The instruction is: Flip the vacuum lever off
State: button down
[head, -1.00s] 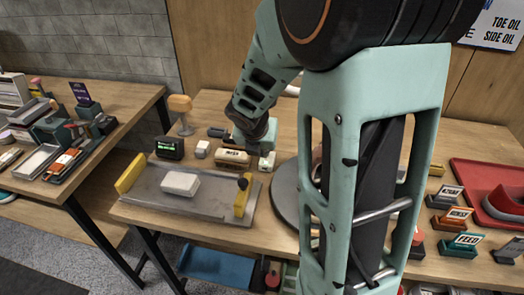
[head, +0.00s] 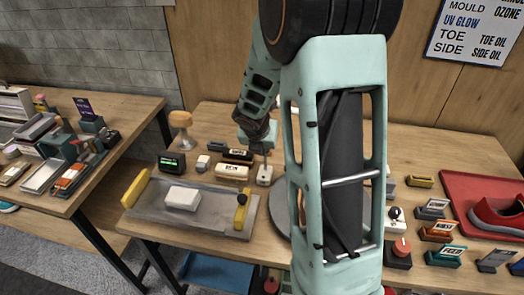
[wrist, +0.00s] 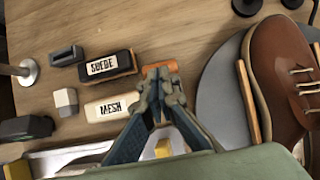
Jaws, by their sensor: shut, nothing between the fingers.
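A small orange piece (wrist: 172,66) shows behind the fingertips. In the head view my gripper (head: 266,158) points down above a small cream block (head: 264,176); I cannot tell whether they touch. A black knob (head: 242,197) stands at the yellow right end of the grey tray (head: 215,224). A white device with a dark knob (head: 396,214) stands right of my arm. I cannot tell which part is the vacuum lever.
A white block (head: 182,198) is on the grey tray. A brown shoe (wrist: 288,70) stands on a round grey plate (wrist: 222,95). A red tray (head: 460,182) holds a red shoe. My arm hides the bench's middle.

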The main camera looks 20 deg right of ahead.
jog(key=shift+w+d+r+p, duration=0.25)
jog(key=shift+w+d+p, duration=0.4)
jog(key=shift+w+p, duration=0.3)
jog(key=shift+w+d+f+p, duration=0.15)
jog(key=shift+w+d+p, duration=0.4)
jog(key=shift+w, duration=0.2)
jog(key=shift+a, duration=0.1)
